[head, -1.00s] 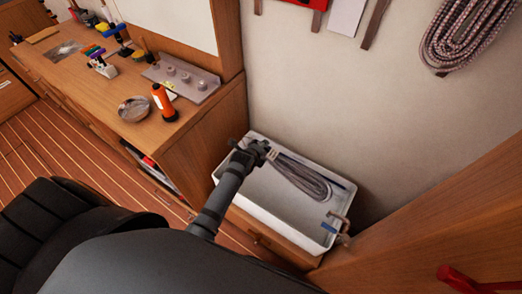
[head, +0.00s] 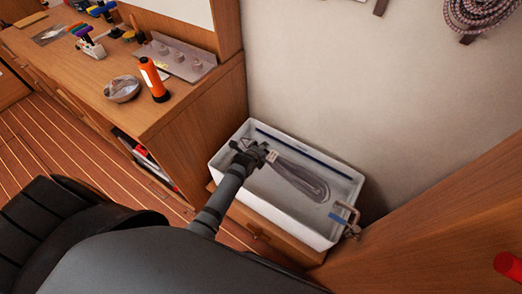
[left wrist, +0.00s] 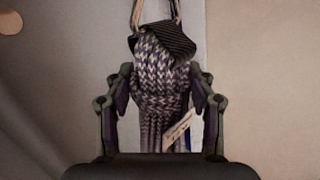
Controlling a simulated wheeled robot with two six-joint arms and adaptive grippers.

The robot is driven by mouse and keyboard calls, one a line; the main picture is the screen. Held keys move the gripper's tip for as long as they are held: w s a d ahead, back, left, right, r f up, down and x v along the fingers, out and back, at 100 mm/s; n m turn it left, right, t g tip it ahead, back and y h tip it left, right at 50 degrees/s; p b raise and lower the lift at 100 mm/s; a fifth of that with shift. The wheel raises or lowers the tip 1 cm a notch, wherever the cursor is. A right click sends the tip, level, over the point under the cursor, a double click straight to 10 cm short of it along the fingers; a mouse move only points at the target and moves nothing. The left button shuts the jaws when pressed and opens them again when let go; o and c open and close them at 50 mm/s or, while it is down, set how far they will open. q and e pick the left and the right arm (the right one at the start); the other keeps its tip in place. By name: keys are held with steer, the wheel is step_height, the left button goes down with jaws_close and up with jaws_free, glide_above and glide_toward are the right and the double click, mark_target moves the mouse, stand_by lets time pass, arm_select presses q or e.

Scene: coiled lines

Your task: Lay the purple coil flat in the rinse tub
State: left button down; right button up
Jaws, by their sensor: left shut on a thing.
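The purple coil (head: 301,180) is a long, flattened bundle of purple-grey braided rope. It lies lengthwise within the white rinse tub (head: 290,222) in the head view; whether it touches the bottom I cannot tell. My left gripper (head: 252,152) is at the coil's left end, over the tub's left part. In the left wrist view my left gripper (left wrist: 160,105) is shut on the bound end of the coil (left wrist: 160,80), with a dark wrap, a thin loop and a pale tag there. My right gripper is not in view.
A tap with a blue handle (head: 342,216) stands at the tub's right edge. Another rope coil (head: 482,14) hangs on the wall.

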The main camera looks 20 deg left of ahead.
arm_select(q)
step_height(320, 180, down, 10)
steer(key=b, duration=0.6)
steer(key=shift+f+b, duration=0.25)
steer(key=shift+b, duration=0.1)
steer(key=shift+w, duration=0.1)
steer(key=shift+c, duration=2)
jaws_free()
steer(key=v, duration=0.7)
steer(key=shift+s+r, duration=0.15)
steer(key=shift+s, duration=0.1)
